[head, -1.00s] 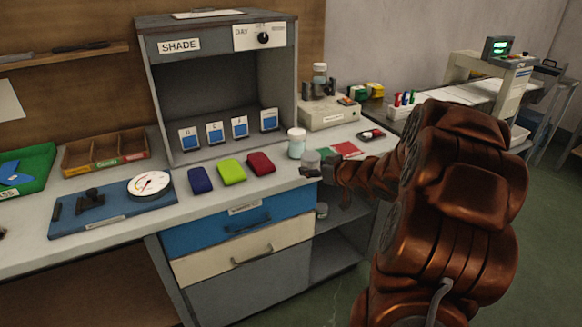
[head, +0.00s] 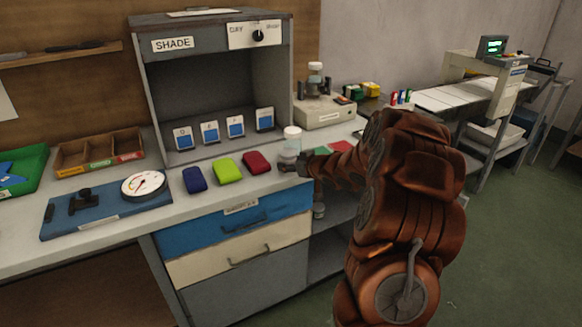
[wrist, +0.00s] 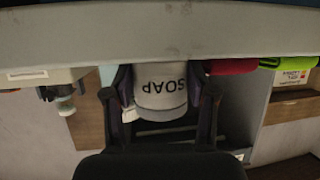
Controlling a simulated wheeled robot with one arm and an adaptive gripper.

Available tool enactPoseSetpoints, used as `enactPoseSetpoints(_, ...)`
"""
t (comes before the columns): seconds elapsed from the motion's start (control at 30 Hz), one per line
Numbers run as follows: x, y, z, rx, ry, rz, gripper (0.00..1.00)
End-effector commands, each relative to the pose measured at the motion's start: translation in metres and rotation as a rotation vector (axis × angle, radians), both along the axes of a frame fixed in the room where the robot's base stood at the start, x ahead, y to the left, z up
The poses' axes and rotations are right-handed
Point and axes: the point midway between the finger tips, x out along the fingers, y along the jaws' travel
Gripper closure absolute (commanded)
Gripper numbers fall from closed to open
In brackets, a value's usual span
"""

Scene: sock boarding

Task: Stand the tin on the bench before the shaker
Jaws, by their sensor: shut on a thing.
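My gripper (head: 291,169) is shut on the tin from the right. In the wrist view, which is upside down, the white tin (wrist: 160,88) lettered SOAP is between my two fingers (wrist: 160,95). I cannot tell whether the tin's base touches the bench.
Blue, green and red pads (head: 228,170) lie left of the tin. A shade booth (head: 215,80) with several cards stands behind. A blue board with a dial (head: 146,184) lies at left. Drawers (head: 235,238) are below.

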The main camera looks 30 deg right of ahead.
Motion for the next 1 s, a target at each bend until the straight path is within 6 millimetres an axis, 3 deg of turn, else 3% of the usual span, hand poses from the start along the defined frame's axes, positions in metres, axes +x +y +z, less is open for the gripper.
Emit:
enactPoseSetpoints(0.37,0.0001,-0.0003,-0.004,0.001,-0.002,0.0,0.8)
enactPoseSetpoints(0.4,0.0,-0.0002,-0.0047,0.0,-0.002,0.0,0.42)
enactPoseSetpoints(0.6,0.0,-0.0003,-0.0039,0.0,-0.002,0.0,0.21)
enactPoseSetpoints(1.0,0.0001,-0.0002,-0.0007,-0.001,-0.003,-0.001,0.18)
